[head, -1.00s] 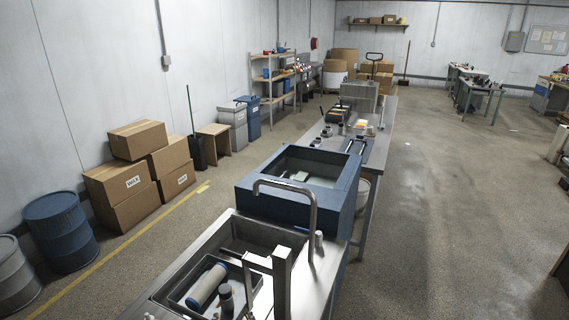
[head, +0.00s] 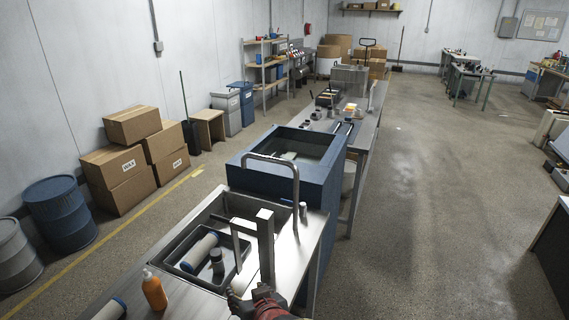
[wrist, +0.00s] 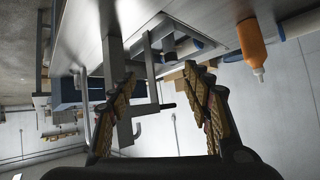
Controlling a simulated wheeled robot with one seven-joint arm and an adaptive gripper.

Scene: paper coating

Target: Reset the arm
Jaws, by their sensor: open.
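My gripper (head: 241,299) is low in the head view, at the near right edge of the steel counter (head: 298,240). In the wrist view, my gripper (wrist: 160,80) shows both textured fingers spread apart with nothing between them. That view looks turned upside down. The counter (wrist: 85,25) and an upright metal frame lie beyond the fingers there. My gripper is open and empty.
A metal frame (head: 266,250) stands close to my gripper. An orange bottle (head: 153,290) stands on the counter to the left. A dark tray holds a pale roller (head: 199,253). A blue tank (head: 322,181) stands behind. The floor (head: 430,230) to the right is clear.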

